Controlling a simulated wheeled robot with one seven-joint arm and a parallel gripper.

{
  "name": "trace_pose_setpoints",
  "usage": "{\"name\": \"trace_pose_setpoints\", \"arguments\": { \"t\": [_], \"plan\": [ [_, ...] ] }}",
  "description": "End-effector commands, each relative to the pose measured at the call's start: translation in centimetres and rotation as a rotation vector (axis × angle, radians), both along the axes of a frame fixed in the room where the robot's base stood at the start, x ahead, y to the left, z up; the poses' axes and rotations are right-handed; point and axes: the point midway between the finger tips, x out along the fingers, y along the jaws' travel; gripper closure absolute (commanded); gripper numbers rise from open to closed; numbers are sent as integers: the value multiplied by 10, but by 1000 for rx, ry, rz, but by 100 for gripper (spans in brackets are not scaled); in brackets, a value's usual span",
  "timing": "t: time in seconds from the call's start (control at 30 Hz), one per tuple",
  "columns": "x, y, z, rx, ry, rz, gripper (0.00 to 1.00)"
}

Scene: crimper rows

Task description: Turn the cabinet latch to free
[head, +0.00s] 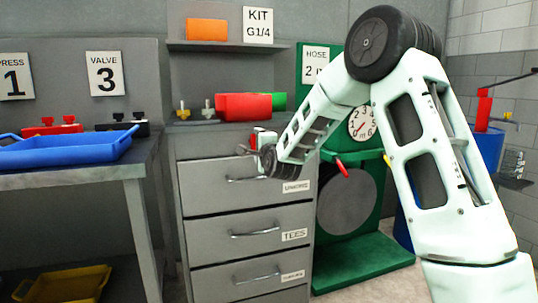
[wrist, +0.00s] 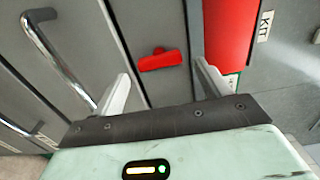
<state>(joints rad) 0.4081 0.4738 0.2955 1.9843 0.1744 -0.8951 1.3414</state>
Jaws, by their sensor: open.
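The cabinet latch (wrist: 163,61) is a small red handle on the grey cabinet front, near its top edge. In the wrist view it lies nearly level across the picture, with a small pivot piece behind it. In the head view the red latch (head: 264,139) shows just above my gripper (head: 258,154), partly hidden. In the wrist view my gripper (wrist: 162,88) is open and empty, its two fingers either side of the latch and apparently short of it. The grey drawer cabinet (head: 206,196) has several drawers with bar handles.
A red box (head: 243,106) stands on the cabinet top with a green one behind. A drawer handle (wrist: 58,60) is left of my fingers in the wrist view. A blue tray (head: 66,149) lies on the left bench. A green hose stand (head: 358,265) is at right.

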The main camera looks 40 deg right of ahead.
Motion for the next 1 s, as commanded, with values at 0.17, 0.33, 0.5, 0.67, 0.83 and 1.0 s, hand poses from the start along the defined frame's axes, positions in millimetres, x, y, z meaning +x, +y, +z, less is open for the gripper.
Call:
{"name": "trace_pose_setpoints", "arguments": {
  "t": [0.17,0.33,0.5,0.67,0.83,1.0],
  "plan": [
    [-40,11,1,-1,1,1,24],
    [-79,23,1,0,1,1,24],
    [-113,33,1,0,1,1,24],
    [-135,39,0,1,1,0,24],
    [-146,42,0,2,2,0,24],
    [-147,42,0,1,1,-1,24]
  ]
}}
